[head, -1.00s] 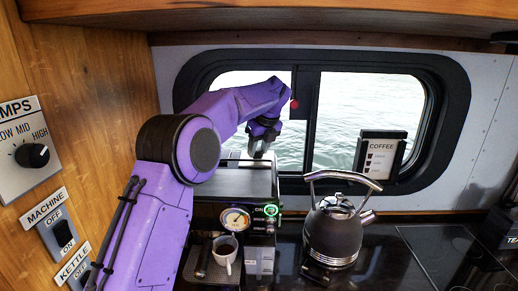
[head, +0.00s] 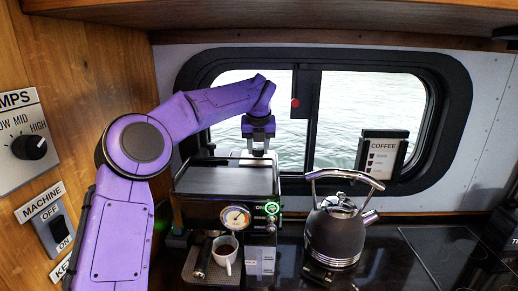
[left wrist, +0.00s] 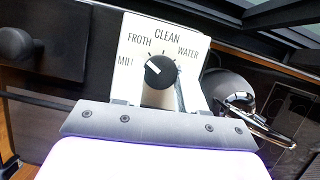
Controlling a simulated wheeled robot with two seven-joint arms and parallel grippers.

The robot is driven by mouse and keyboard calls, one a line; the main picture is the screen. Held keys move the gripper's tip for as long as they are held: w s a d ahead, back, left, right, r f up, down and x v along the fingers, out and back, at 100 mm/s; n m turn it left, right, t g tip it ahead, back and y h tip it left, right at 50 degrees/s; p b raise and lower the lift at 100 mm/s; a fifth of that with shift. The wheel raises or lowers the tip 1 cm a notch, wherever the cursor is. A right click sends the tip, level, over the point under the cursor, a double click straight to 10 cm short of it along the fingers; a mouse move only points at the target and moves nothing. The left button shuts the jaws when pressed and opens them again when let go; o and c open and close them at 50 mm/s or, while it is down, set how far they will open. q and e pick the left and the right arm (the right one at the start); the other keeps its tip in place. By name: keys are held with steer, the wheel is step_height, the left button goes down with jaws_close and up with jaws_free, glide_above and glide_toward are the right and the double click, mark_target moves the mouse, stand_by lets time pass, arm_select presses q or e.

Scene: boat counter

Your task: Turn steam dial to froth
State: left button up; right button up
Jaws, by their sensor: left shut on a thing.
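The coffee machine (head: 228,181) stands on the counter at the centre-left in the head view. My left gripper (head: 257,152) reaches down at the rear right of its top, shut. In the left wrist view the steam dial (left wrist: 160,71) is a round black knob on a white plate (left wrist: 135,46). The plate is marked FROTH, CLEAN and WATER, with a partly cut-off label at the left. The knob's white mark points up and left, toward FROTH. My left gripper is shut on the dial; its fingers are mostly hidden in the left wrist view. My right gripper is not in view.
A dark kettle (head: 335,235) stands right of the machine. A cup of coffee (head: 225,252) sits under the machine's front. Wall panels with a dial and switch are at the left. A cooktop (head: 440,247) lies at the right.

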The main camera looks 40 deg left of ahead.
arm_select(q)
steer(key=shift+f+m+t+h+p, duration=0.15)
steer(key=shift+m+t+h+p, duration=0.3)
steer(key=shift+m, duration=1.05)
steer(key=o, duration=0.8)
steer(key=shift+o, duration=1.3)
steer(key=shift+a+f, duration=0.1)
steer(key=shift+w, duration=0.15)
steer(key=b+v, duration=0.1)
steer(key=v, duration=0.9)
steer(key=shift+r+b, duration=0.3)
